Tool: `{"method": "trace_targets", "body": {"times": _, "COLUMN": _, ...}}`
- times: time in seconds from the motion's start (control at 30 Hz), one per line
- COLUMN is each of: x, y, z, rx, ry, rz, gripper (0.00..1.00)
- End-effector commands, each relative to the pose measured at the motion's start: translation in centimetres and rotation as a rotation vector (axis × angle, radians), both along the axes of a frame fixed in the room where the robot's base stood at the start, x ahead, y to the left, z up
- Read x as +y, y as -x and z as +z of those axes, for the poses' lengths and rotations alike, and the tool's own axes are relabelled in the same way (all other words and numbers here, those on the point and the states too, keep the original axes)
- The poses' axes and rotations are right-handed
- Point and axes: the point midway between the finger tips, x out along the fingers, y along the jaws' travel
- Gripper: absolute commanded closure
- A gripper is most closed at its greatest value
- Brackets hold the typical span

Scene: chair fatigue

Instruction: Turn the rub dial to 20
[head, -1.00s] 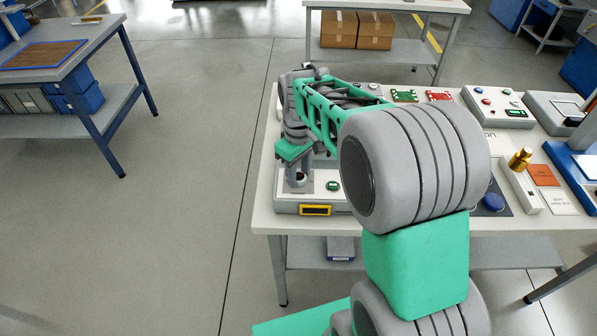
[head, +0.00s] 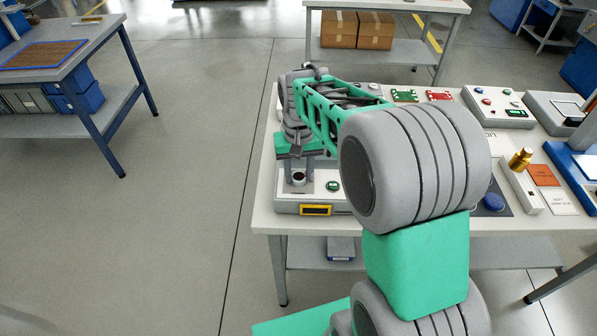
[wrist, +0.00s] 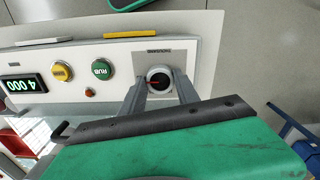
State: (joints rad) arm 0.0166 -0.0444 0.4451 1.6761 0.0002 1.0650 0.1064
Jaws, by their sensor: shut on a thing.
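The dial (wrist: 159,77) is a round light knob with a dark face and a red pointer line, on a pale control panel (wrist: 205,60). In the wrist view the red line points left. My gripper (wrist: 162,85) is shut on the dial, with one finger on each side of it. In the head view my gripper (head: 299,176) stands over the panel's left end, around the dial (head: 299,180). A small printed label (wrist: 158,51) sits beside the dial; its scale values are too small to read.
The panel has a green RUB button (wrist: 103,69), a yellow button (wrist: 62,72), a small red button (wrist: 90,92) and a display (wrist: 24,84) with green digits, a 4 and zeros. Other panels (head: 497,107) and a brass-topped stamp (head: 520,165) stand right. Floor left of the table is clear.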

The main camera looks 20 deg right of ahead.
Motion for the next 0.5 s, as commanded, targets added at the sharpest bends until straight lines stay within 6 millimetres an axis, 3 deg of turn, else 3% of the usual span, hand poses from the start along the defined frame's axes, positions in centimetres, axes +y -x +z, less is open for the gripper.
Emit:
{"method": "trace_targets", "body": {"times": 0.43, "x": 0.0, "y": -0.06, "z": 0.1, "rx": -0.002, "ry": 0.0, "rz": -0.011, "gripper": 1.0}}
{"method": "trace_targets", "body": {"times": 0.47, "x": 0.0, "y": -0.06, "z": 0.1, "rx": -0.002, "ry": 0.0, "rz": -0.011, "gripper": 0.61}}
{"method": "trace_targets", "body": {"times": 0.5, "x": 0.0, "y": -0.06, "z": 0.1, "rx": -0.002, "ry": 0.0, "rz": -0.011, "gripper": 0.58}}
